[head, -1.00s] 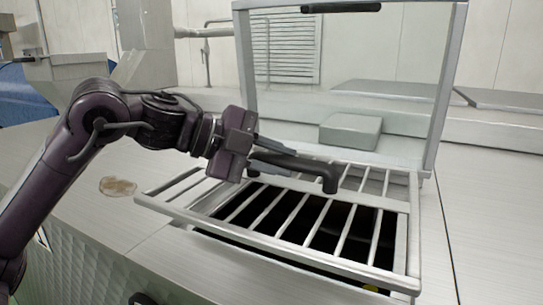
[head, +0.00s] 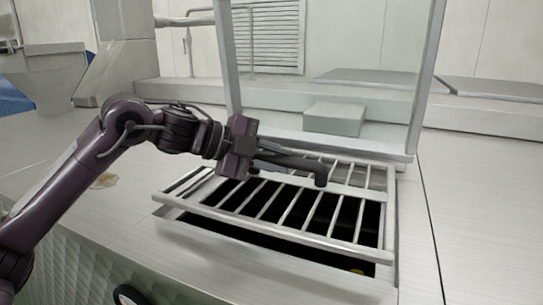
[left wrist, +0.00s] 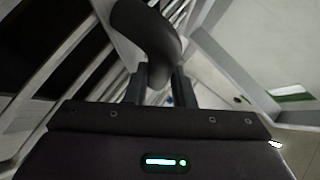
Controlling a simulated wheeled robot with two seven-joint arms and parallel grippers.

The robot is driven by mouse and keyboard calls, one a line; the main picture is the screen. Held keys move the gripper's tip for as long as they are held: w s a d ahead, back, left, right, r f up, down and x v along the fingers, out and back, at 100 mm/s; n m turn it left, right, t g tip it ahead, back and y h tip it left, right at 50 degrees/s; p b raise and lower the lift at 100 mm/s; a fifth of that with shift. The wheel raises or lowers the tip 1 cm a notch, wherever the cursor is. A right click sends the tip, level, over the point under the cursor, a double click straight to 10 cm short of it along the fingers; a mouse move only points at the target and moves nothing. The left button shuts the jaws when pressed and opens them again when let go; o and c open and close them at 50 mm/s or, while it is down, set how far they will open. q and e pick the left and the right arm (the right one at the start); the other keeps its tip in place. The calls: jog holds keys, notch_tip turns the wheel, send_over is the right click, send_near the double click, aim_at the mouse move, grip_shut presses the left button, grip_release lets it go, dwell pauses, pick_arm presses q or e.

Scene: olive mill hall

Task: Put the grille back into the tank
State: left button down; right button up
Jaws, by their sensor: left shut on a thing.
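The grille (head: 270,232), a pale metal frame with several parallel bars, lies over the dark opening of the tank (head: 290,277). It sits slightly off the opening, its left end overhanging the rim and its front bar appearing a little above the front edge. I cannot tell whether any side rests in place. My left gripper (head: 262,158) is shut on the grille's black handle (head: 302,166). The handle also shows between the fingers (left wrist: 160,88) in the left wrist view (left wrist: 150,32). My right gripper is not in view.
A raised framed lid (head: 424,90) stands upright behind the opening. A grey block (head: 335,118) shows through it. The counter right of the tank is clear.

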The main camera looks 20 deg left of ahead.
aim_at(264, 177)
pick_arm(q)
jog(key=shift+w+f+b, duration=0.3)
jog(key=shift+w+f, duration=0.55)
jog(key=shift+w, duration=0.2)
jog(key=shift+f+b, duration=1.05)
jog(key=shift+f, duration=0.55)
jog(key=c, duration=1.2)
grip_release()
jog(key=shift+s, duration=0.1)
jog(key=shift+o, duration=0.3)
jog(key=shift+f, duration=0.4)
jog(key=shift+s+a+r+b, duration=0.2)
jog(key=shift+s+a+b, duration=0.1)
jog(key=shift+a+b, duration=0.1)
jog(key=b+v, duration=0.2)
jog(key=v, duration=0.5)
jog(key=shift+d+r, duration=0.15)
jog(key=shift+r, duration=0.05)
